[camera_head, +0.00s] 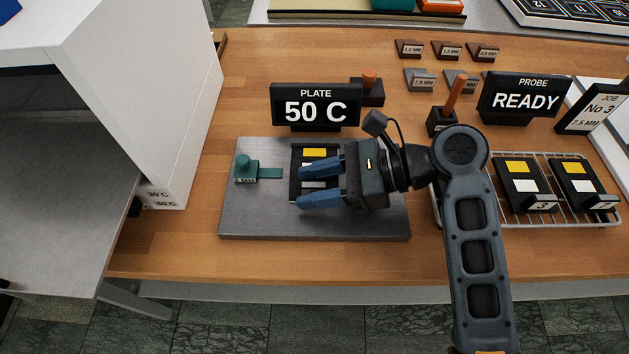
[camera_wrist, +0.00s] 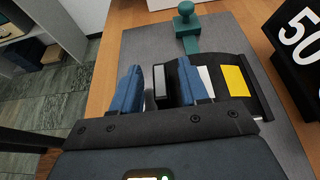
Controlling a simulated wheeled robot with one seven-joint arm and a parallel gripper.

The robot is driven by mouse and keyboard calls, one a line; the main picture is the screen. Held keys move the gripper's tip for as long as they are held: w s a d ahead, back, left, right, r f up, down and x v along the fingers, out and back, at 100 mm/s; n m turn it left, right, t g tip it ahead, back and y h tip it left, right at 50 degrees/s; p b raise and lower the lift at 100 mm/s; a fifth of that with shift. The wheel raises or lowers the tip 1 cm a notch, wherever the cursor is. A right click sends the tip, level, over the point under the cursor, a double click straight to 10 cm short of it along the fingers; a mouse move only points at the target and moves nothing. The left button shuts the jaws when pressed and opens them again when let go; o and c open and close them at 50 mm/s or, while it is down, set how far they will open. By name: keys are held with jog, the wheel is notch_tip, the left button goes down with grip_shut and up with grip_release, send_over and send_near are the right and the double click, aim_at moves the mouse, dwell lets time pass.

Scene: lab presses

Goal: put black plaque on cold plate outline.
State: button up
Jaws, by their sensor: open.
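My gripper (camera_head: 322,186) is low over the plaque's front part. Its two blue fingers are apart, with the labelled end between them in the wrist view. The fingers hide part of the plaque; contact is unclear. I cannot make out a cold plate outline.
A teal knobbed stop (camera_head: 244,168) sits on the plate's left. The PLATE 50 C sign (camera_head: 316,106) stands behind the plate. A wire rack (camera_head: 480,212) with two similar plaques is at right. A white cabinet (camera_head: 150,90) stands at left. Wood left of the plate is clear.

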jog(key=v, duration=1.1)
jog(key=shift+d+r, duration=0.1)
jog(key=shift+d, duration=0.3)
